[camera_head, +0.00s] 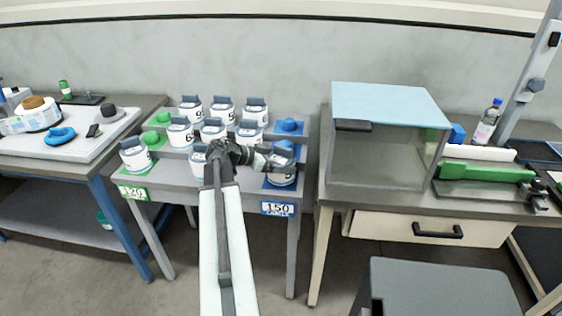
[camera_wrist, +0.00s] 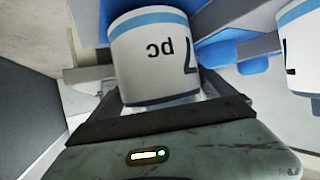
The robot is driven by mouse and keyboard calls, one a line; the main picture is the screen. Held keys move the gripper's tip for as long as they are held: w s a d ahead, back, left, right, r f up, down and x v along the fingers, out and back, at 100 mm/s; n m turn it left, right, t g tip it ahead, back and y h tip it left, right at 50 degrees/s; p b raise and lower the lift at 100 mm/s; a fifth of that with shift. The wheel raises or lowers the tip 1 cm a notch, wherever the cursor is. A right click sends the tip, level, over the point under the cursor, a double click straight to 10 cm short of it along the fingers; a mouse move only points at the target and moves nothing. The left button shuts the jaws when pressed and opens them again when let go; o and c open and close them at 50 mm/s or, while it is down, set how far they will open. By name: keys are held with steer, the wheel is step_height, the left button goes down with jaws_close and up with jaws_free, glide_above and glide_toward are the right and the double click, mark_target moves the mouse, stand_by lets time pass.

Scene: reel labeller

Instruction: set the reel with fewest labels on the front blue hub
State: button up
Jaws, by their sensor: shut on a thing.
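My gripper (camera_head: 268,160) is shut on a white reel (camera_head: 284,179) with a blue band and a grey top, at the front right of the stepped rack. The reel is over the front blue pad (camera_head: 268,184), by the "150" sign. The front blue hub is hidden, so I cannot tell whether the reel sits on it or just above. In the wrist view the held reel (camera_wrist: 155,65) shows upside-down "pc" and part of a digit, between the jaws (camera_wrist: 150,100). Other white reels stand on the rack, including a front-left reel (camera_head: 135,155) on a green pad.
A back blue hub (camera_head: 289,125) is bare; green hubs (camera_head: 151,137) stand at the left. A grey cabinet with a blue top (camera_head: 388,105) is close on the right. A table with a white tray (camera_head: 75,147) is at the left. A grey box (camera_head: 440,285) stands in front.

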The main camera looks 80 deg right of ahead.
steer(key=shift+f+b, duration=0.65)
steer(key=o, duration=1.2)
steer(key=p+v, duration=0.4)
steer(key=v, duration=0.7)
steer(key=shift+p, duration=0.4)
